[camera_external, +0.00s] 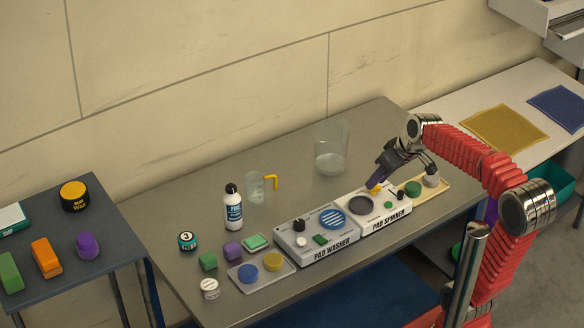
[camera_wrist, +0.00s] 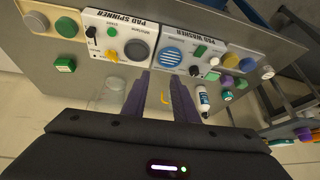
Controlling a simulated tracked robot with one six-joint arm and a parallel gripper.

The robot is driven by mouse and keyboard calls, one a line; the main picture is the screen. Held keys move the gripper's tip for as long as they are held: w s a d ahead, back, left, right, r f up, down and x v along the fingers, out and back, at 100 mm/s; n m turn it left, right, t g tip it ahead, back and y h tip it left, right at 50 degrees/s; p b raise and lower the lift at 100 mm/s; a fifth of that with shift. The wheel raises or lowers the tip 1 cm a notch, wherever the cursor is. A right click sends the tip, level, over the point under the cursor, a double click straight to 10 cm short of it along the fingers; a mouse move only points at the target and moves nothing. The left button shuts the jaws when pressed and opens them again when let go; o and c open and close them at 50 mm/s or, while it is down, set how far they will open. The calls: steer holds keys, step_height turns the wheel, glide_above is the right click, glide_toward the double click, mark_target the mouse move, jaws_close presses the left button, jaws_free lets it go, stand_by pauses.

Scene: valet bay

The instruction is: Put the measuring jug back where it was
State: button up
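The measuring jug (camera_external: 256,187) is clear with a yellow handle. It stands upright on the grey workbench, right of the white bottle and left of a larger clear vessel (camera_external: 331,148). In the wrist view, the jug's yellow handle (camera_wrist: 165,98) shows between my fingers, while its clear body is hard to make out. My gripper (camera_external: 376,186) has purple fingers and appears over the pad spinner (camera_external: 385,212), away from the jug. In the wrist view, my gripper (camera_wrist: 162,82) is open, its two fingers apart with nothing held.
The pad washer (camera_external: 318,238) stands at the bench's front edge. A white bottle (camera_external: 232,207) is close left of the jug. Small pots, blocks and a tray (camera_external: 262,273) occupy the left front. Bare bench lies between the jug and larger vessel.

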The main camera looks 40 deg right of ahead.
steer(key=s+f, duration=0.2)
steer(key=s, duration=0.4)
steer(key=s+a+f+m+h, duration=0.1)
steer(key=s+f, duration=0.2)
steer(key=s, duration=0.4)
steer(key=shift+s+a, duration=0.2)
